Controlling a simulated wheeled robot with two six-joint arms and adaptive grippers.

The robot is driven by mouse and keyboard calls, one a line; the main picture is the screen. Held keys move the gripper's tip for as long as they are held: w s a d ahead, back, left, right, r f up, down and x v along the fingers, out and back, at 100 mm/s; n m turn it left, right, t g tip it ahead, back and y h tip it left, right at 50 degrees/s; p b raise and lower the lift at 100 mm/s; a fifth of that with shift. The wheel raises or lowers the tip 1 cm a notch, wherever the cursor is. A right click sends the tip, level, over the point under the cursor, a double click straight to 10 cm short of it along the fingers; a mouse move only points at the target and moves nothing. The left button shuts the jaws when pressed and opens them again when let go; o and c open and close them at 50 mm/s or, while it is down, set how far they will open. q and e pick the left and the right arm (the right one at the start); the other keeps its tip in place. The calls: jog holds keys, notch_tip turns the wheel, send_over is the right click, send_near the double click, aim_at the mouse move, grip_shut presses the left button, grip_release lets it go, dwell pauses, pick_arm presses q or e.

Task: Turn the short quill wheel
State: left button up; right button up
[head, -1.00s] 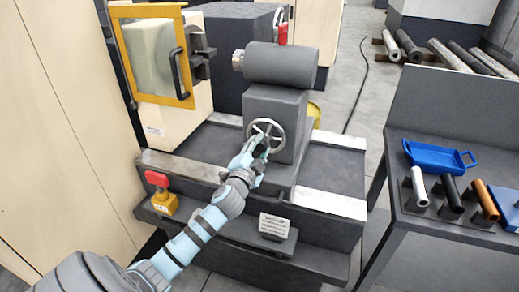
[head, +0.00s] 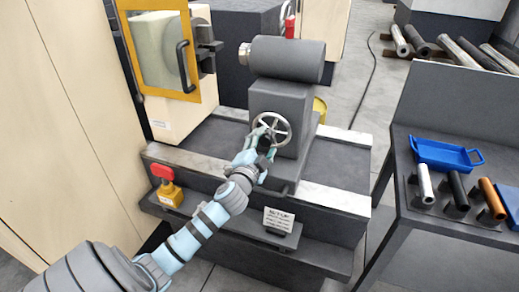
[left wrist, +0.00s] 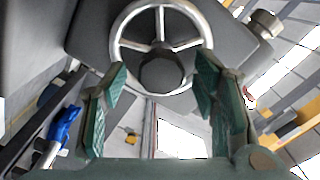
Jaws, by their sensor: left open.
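A silver spoked handwheel (head: 285,125) with a dark hub is mounted on the front of a grey block (head: 292,101) under a thick grey cylinder (head: 287,59). My left gripper (head: 262,138) is at the wheel's lower left in the head view. In the left wrist view, the wheel (left wrist: 160,14) lies ahead, its hub (left wrist: 161,70) between the two green fingers of my open left gripper (left wrist: 162,85). I cannot tell whether a finger touches the rim. My right gripper is not in view.
A red emergency button on a yellow box (head: 167,189) sits left of my left arm. A setup sign (head: 279,221) stands on the front ledge. At right, a grey bench holds a blue tray (head: 444,155) and several short bars (head: 456,190). A yellow-framed door (head: 160,50) is at upper left.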

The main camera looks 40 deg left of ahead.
pick_arm(q)
jog(key=v, duration=1.1)
